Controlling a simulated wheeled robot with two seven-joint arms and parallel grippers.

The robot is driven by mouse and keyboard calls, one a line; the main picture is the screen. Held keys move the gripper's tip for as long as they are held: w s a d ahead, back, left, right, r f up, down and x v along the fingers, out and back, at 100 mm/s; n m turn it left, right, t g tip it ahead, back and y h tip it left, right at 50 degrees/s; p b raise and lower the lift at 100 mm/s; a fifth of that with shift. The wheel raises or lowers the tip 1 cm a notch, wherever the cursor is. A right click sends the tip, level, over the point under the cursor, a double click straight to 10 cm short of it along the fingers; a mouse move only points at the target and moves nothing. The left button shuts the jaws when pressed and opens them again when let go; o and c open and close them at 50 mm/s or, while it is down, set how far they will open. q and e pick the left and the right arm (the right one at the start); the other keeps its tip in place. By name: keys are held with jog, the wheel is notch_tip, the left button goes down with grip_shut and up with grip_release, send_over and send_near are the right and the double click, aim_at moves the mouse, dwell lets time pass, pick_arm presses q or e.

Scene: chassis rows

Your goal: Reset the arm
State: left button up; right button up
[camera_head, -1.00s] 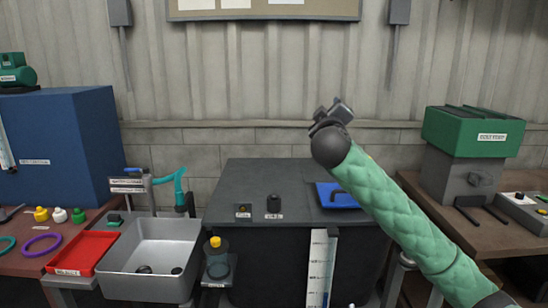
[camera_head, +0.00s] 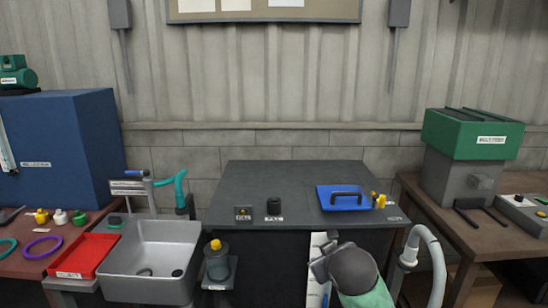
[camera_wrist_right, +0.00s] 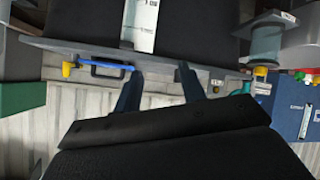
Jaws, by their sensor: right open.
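My right arm, in a green quilted sleeve (camera_head: 368,299), comes in from the bottom of the head view. Its dark wrist is low, in front of the dark workbench (camera_head: 260,180). My right gripper (camera_head: 318,262) is beside a white marked strip (camera_head: 316,250) on the bench's front and partly covers it. In the right wrist view the two dark fingers of the gripper (camera_wrist_right: 158,88) are apart with nothing between them. The strip (camera_wrist_right: 140,22) also shows there, past the fingers. My left gripper is not in view.
A blue plate with a black handle (camera_head: 338,205) lies on the bench, with yellow pieces (camera_head: 379,201) beside it. A grey sink (camera_head: 150,260) and red tray (camera_head: 85,254) are at left. A curved grey hose (camera_head: 436,260) stands right of my arm.

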jog(key=s+f+m+g, duration=0.1)
jog(key=s+f+g, duration=0.3)
jog(key=s+f, duration=1.2)
jog(key=s+f+m+g+p, duration=0.1)
jog(key=s+f+g, duration=0.4)
jog(key=s+f, duration=1.1)
jog(key=s+m, duration=0.1)
jog(key=s, duration=0.3)
jog(key=shift+s+d+y, duration=0.35)
jog(key=shift+d+y, duration=0.05)
jog(key=shift+f, duration=0.1)
jog(key=shift+c, duration=0.5)
